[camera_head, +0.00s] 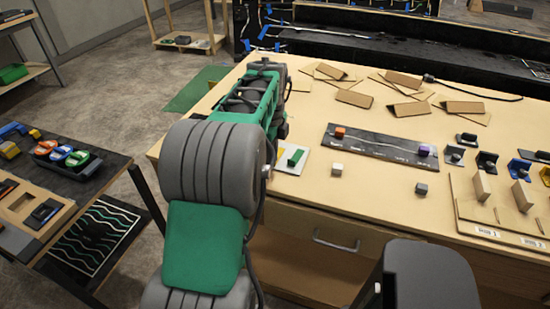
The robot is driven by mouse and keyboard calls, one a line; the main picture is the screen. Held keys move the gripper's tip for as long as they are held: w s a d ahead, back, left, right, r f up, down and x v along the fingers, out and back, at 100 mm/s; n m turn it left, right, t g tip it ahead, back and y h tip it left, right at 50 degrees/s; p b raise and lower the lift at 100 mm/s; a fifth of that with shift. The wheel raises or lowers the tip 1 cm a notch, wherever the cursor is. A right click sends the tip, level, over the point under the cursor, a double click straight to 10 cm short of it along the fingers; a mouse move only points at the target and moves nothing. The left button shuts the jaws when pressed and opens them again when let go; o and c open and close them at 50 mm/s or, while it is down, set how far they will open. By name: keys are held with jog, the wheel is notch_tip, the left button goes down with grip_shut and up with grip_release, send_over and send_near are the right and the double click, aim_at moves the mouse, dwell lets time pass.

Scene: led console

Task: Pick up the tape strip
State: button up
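I cannot tell for certain which thing is the tape strip. A small green strip (295,157) lies on a white card (287,168) on the workbench, just right of my arm. Short blue tape pieces (246,45) are stuck on the dark panel at the back. My grey and green arm reaches over the left edge of the workbench. Its dark far end is above the bench, close to the left of the white card. The fingertips are hidden or too small to make out, so I see nothing held.
The workbench (375,200) holds a dark strip board (375,146) with coloured blocks, brown flat pieces (403,79) at the back, and small clamps and a wooden stand (490,212) at right. A side table (85,185) with tools stands left. The bench's front middle is mostly clear.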

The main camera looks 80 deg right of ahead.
grip_shut()
dwell(1.2)
jog(key=shift+r, duration=0.55)
jog(key=s+a+r+p, duration=0.1)
jog(key=s+a+r, duration=0.3)
jog(key=r, duration=0.4)
jog(key=s+a+r, duration=0.5)
jog(key=a+r, duration=0.1)
jog(key=r, duration=0.2)
jog(key=shift+s+p, duration=0.25)
jog(key=shift+p, duration=0.15)
jog(key=shift+w+a, duration=0.1)
